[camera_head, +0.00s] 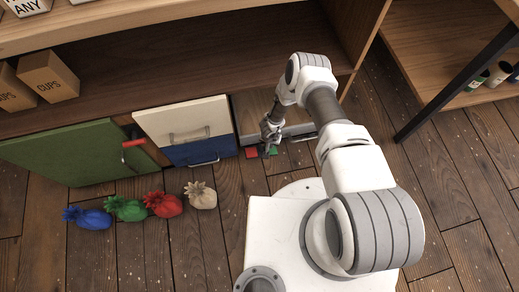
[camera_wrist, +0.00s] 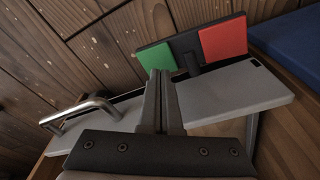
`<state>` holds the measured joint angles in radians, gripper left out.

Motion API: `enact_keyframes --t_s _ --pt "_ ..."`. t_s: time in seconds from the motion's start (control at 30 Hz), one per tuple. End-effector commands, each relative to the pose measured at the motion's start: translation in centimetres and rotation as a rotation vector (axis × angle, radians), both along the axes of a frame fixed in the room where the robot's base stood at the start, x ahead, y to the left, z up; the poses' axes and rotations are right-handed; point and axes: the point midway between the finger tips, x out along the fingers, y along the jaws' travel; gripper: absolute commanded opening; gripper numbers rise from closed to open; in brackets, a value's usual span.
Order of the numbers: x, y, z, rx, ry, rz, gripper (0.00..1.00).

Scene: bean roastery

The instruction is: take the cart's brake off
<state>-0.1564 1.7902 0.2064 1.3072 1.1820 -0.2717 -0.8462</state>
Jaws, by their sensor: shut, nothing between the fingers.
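The cart (camera_head: 251,108) is a low grey-fronted unit under the counter. At its front is a dark brake rocker (camera_wrist: 187,48) with a green pad (camera_wrist: 155,58) and a red pad (camera_wrist: 224,40). In the head view the red pad (camera_head: 252,153) is left of the green pad (camera_head: 272,150). I cannot tell which side is pressed down. My gripper (camera_head: 268,143) is shut and empty, pointing down at the rocker; in the wrist view its fingertips (camera_wrist: 160,76) overlap the green pad's lower edge. Whether they touch it is unclear.
A metal bar handle (camera_wrist: 80,108) sits on the cart's grey front. Several coloured sacks (camera_head: 125,208) lie on the floor; a dark table leg (camera_head: 450,88) stands right.

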Motion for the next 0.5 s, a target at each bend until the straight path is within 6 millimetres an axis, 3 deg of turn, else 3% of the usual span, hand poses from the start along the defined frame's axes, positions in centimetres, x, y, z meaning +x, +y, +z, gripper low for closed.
enact_keyframes --t_s 0.5 --pt "0.1 0.0 4.5 -0.001 -0.001 0.002 0.00"
